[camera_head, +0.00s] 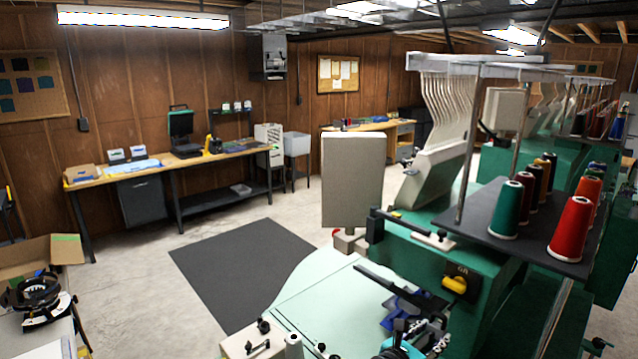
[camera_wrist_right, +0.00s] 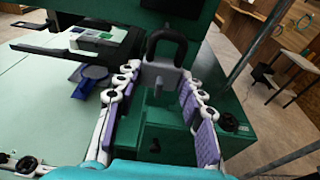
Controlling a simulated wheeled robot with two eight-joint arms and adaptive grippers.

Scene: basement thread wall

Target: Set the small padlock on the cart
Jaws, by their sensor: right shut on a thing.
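The small padlock (camera_wrist_right: 162,74) has a grey body and a thick dark shackle. In the right wrist view it sits between the fingertips of my right gripper (camera_wrist_right: 158,85), shackle pointing up. The gripper has white links and purple pads and is shut on the padlock's body. In the head view my right gripper (camera_head: 420,334) is at the bottom, in front of the green embroidery machine; I cannot make out the padlock there. My left gripper is out of view. I cannot clearly identify a cart in either view.
The green machine (camera_head: 440,262) has a pale table (camera_head: 330,312) and a blue tray (camera_head: 398,308) near my right gripper. Red and green thread cones stand on a dark shelf (camera_head: 530,245). A cardboard box (camera_head: 40,256) and black hoop device (camera_head: 40,295) are at left. Floor around the dark mat (camera_head: 240,265) is clear.

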